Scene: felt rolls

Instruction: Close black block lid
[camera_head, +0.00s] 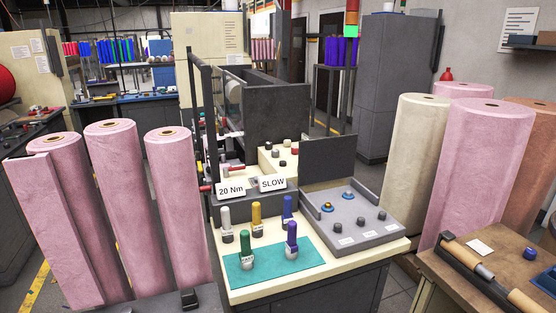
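No gripper that I can make out shows in the head view, and nothing touches the lid.
A teal mat (273,265) with several coloured-handled tools lies left of the block. Signs reading "20 Nm" (231,190) and "SLOW" (272,183) stand behind it. Pink rolls (180,200) flank the bench. A brown table (440,275) is at right.

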